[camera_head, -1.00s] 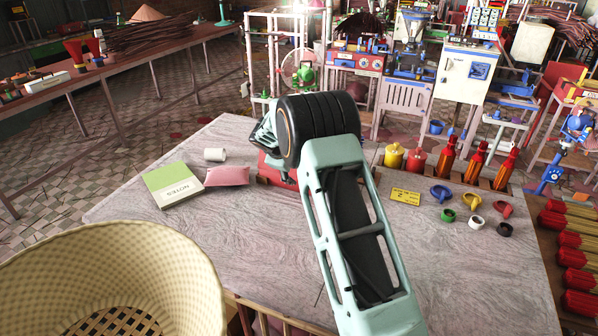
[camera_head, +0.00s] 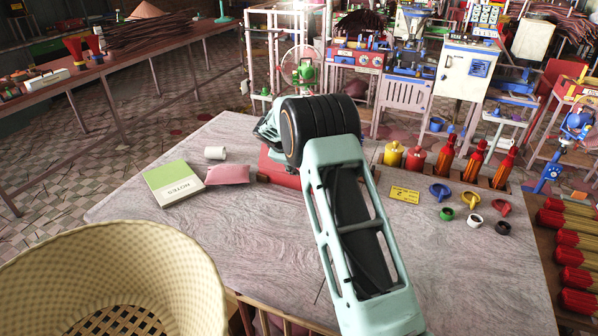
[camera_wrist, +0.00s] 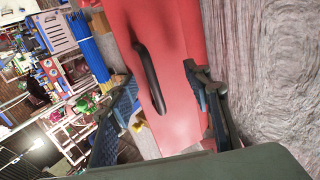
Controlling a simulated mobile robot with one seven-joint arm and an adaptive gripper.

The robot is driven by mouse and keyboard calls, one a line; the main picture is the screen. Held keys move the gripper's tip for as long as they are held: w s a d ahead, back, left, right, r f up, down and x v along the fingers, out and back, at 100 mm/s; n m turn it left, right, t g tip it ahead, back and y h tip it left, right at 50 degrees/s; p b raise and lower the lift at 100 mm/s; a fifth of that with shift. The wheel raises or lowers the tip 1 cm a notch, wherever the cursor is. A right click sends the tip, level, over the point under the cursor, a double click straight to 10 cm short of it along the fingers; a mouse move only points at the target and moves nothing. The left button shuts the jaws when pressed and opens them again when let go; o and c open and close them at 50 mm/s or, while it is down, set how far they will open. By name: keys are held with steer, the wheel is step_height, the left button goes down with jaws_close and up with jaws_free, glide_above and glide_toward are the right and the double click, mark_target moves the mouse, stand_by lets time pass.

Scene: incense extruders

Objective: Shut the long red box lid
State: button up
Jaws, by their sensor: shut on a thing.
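The long red box (camera_head: 279,170) stands on the wooden table, mostly hidden behind my arm in the head view. In the wrist view a red panel of the box (camera_wrist: 178,82) fills the middle, with a long dark slot or handle in it. My gripper (camera_wrist: 163,108) straddles the red part, one finger on each side, and is shut on it. I cannot tell the lid's exact angle.
On the table left of the box lie a pink pouch (camera_head: 228,174), a green-and-white notebook (camera_head: 173,184) and a white cup (camera_head: 215,153). To the right stand several bottles (camera_head: 446,155), and coloured rings lie near a yellow card (camera_head: 405,194). A wicker basket (camera_head: 190,270) is in front left.

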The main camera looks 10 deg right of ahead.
steer(key=shift+w+d+f, duration=0.1)
steer(key=shift+f, duration=0.2)
steer(key=shift+c, duration=0.8)
steer(key=shift+w, duration=0.1)
steer(key=shift+c, duration=0.2)
steer(key=shift+w+d+p, duration=0.3)
steer(key=shift+w, duration=0.2)
steer(key=shift+c, duration=1.1)
steer(key=shift+w, duration=0.1)
steer(key=c, duration=0.4)
steer(key=shift+r, duration=0.1)
steer(key=shift+w+d, duration=0.1)
steer(key=shift+w+d+r+p, duration=0.15)
steer(key=shift+w+d+p, duration=0.15)
steer(key=shift+w+d, duration=0.3)
